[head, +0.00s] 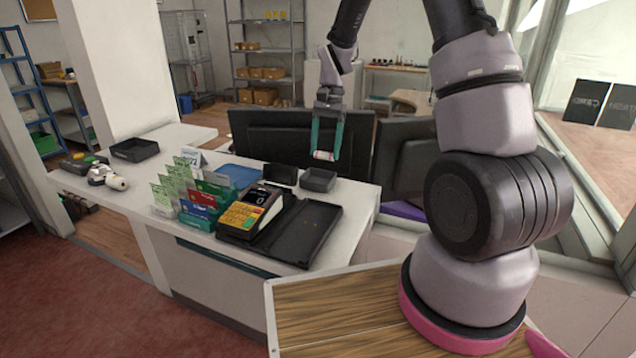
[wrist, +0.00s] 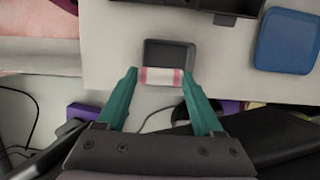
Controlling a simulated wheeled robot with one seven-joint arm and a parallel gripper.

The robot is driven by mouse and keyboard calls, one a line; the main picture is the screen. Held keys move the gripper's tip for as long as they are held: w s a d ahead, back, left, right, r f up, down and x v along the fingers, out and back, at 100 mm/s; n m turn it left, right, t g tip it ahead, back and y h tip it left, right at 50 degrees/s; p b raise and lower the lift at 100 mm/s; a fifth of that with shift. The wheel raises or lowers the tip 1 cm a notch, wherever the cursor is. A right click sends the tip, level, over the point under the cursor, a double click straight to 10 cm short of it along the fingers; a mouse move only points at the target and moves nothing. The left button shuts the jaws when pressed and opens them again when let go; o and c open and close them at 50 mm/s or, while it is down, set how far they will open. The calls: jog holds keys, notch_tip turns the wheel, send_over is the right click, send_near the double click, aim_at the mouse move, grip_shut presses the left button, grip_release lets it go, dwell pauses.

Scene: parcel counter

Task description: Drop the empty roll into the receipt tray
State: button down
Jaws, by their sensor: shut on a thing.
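My gripper (head: 326,148) has green fingers and is shut on a small white roll (head: 323,156) with reddish ends. The roll is held crosswise between the fingertips, above the back right of the counter. In the wrist view my gripper (wrist: 160,76) points towards a small dark grey square tray (wrist: 168,50), and the roll (wrist: 161,77) overlaps the tray's near edge. In the head view this open tray (head: 318,181) sits on the counter just below the roll and looks empty. It is probably the receipt tray.
A card terminal (head: 250,212) and an open black case (head: 307,232) stand in front of the tray. Another black tray (head: 134,149) lies far left. Dark monitors (head: 290,134) stand behind.

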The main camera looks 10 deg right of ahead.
grip_release()
jog(key=shift+r, duration=0.1)
jog(key=v, duration=1)
jog(key=shift+w+r, duration=0.15)
jog(key=shift+r, duration=0.1)
